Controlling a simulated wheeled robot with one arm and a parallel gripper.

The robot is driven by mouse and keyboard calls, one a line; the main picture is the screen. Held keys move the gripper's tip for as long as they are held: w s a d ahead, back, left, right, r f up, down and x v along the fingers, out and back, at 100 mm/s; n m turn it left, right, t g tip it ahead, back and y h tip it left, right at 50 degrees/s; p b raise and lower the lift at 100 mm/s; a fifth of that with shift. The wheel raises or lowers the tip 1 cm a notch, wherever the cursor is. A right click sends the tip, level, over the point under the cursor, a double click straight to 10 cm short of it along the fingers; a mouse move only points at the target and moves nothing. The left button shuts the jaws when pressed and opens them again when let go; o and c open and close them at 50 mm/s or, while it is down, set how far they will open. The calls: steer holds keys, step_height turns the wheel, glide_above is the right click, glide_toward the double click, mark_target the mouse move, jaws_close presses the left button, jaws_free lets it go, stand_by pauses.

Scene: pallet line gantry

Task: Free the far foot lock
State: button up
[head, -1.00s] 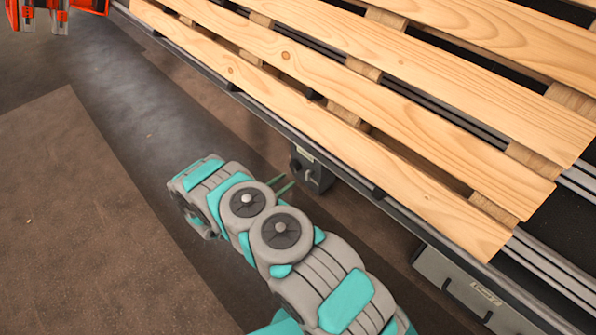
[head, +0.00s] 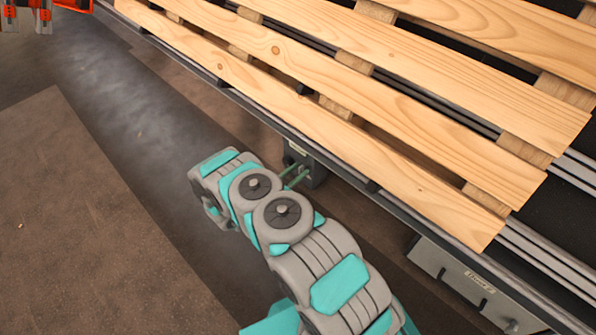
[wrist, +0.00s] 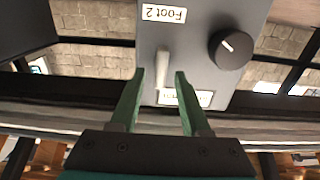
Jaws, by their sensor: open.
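A grey box labelled "Foot 2" (wrist: 200,20) fills the upper middle of the wrist view. It carries a short pale lever (wrist: 162,68), a round dark knob (wrist: 230,48) and a second label partly hidden by a finger. In the head view a small dark box (head: 318,174) hangs under the conveyor's edge. My gripper (wrist: 159,73) is open, its green fingertips on either side of the lever's lower end. Contact with the lever cannot be told. In the head view the fingers (head: 294,179) reach the small box, and my arm hides part of the surroundings.
A wooden pallet (head: 400,120) lies on the conveyor above the box. The conveyor's dark side rail (head: 262,112) runs diagonally just over the fingers. A larger grey box (head: 465,280) hangs at lower right. Orange equipment (head: 72,5) stands at upper left. Floor at left is clear.

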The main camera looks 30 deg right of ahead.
jaws_close()
stand_by(0.4)
